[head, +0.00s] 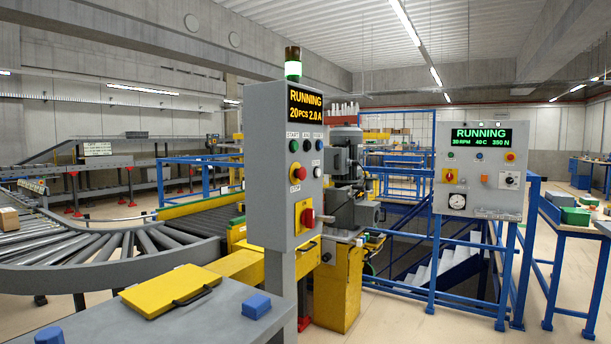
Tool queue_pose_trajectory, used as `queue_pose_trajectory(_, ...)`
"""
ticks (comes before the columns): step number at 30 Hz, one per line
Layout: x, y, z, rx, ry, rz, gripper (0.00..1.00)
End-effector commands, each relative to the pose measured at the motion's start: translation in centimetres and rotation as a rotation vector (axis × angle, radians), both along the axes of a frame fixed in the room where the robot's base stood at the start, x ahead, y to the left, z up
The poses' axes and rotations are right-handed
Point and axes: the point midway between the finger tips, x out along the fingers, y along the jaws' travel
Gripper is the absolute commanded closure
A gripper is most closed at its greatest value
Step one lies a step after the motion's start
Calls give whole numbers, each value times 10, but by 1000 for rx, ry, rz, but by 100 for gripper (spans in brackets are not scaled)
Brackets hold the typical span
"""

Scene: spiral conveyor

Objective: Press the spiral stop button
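A grey control cabinet (270,190) stands on a post in the middle of the view. Its display (305,104) reads "RUNNING". A red button (297,171) labelled "STOP" sits below a green button (293,146). A red knob (307,218) on a yellow plate is lower on the same face. I cannot read which panel is named for the spiral. My gripper is not in view.
A grey top (140,318) at the front left carries a yellow plate (170,291) and a blue block (256,306). A curved roller conveyor (110,262) lies behind it. Blue railings surround stairs (445,268). Open floor (400,325) shows in front of the railings.

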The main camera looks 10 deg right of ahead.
Motion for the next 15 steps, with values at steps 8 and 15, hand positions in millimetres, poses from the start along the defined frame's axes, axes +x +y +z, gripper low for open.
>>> queue_pose_trajectory(8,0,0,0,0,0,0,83)
queue_pose_trajectory(15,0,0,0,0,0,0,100)
